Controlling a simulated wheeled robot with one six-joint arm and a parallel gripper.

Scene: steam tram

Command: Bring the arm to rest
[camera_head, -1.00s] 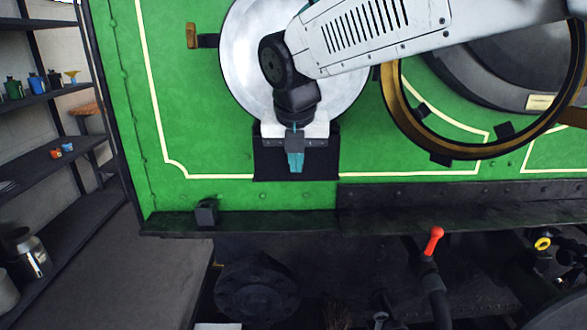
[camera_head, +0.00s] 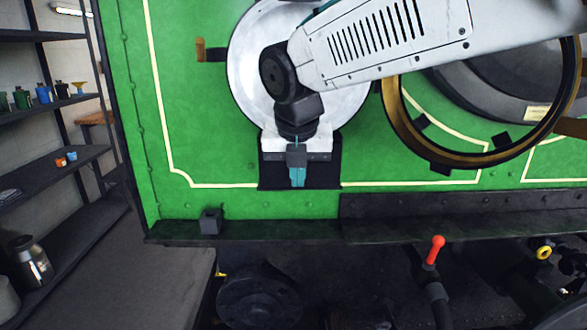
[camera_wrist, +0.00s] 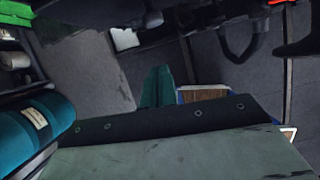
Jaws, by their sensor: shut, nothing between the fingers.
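My gripper (camera_head: 297,177) hangs pointing down in front of the green side panel (camera_head: 200,130) of the tram, in the head view. Its teal fingers are together and hold nothing. My white arm reaches in from the upper right. Behind the gripper is a dark block-like bracket on the panel, below a round pale disc (camera_head: 245,80). In the wrist view the shut teal fingers (camera_wrist: 158,88) show in the middle, with the dark floor beyond. Whether the gripper touches anything is hard to tell.
A brass-rimmed round opening (camera_head: 400,120) is right of the gripper. A dark ledge (camera_head: 270,228) runs below it, with a small dark block (camera_head: 210,221). A red-tipped lever (camera_head: 436,249) stands lower right. Shelves (camera_head: 50,175) with bottles and a metal can (camera_head: 30,260) are at left.

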